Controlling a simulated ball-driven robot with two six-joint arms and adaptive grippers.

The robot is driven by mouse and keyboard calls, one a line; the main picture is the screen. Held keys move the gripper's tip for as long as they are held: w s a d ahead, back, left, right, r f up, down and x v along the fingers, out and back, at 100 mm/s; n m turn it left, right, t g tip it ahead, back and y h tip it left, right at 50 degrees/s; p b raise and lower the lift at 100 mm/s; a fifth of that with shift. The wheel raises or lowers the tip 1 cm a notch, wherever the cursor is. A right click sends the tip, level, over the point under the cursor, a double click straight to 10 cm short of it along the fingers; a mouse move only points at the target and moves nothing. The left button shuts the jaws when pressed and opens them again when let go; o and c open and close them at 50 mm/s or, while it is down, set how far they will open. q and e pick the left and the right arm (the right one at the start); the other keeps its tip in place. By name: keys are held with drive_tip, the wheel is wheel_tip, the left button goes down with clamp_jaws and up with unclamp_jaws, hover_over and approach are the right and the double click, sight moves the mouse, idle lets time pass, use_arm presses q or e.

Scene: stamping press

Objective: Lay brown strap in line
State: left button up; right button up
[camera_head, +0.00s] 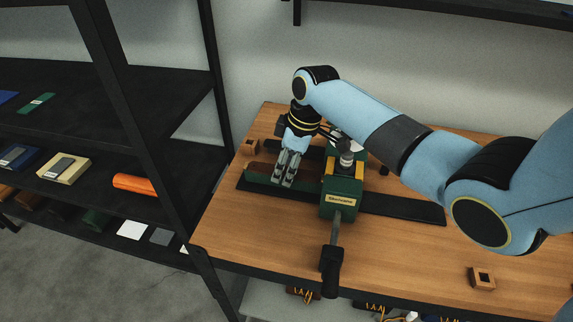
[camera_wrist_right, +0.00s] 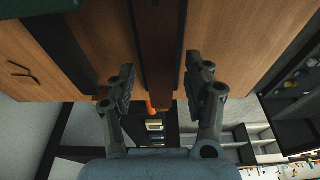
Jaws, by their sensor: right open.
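The brown strap (camera_head: 259,167) lies lengthwise along the left part of the black rail (camera_head: 400,208), beside a green strip (camera_head: 258,178). In the right wrist view the brown strap (camera_wrist_right: 159,45) runs straight up the middle, between dark edges. My right gripper (camera_head: 284,184) points down over the strap, left of the press. In its wrist view the right gripper (camera_wrist_right: 160,88) is open, one finger on each side of the strap, with gaps. The green press (camera_head: 342,197) straddles the rail. In the head view the fingers hide part of the strap. My left gripper is out of view.
The press lever (camera_head: 332,268) sticks out past the front edge of the wooden table (camera_head: 270,235). Small wooden blocks stand at the left back (camera_head: 250,147) and right front (camera_head: 482,278). A black shelf rack (camera_head: 150,130) is left of the table. The left front tabletop is clear.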

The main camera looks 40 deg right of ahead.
idle(0.4)
wheel_tip(320, 180, up, 2)
drive_tip(key=shift+r+p, duration=0.2)
drive_tip(key=shift+p, duration=0.7)
drive_tip(key=shift+r, duration=2.3)
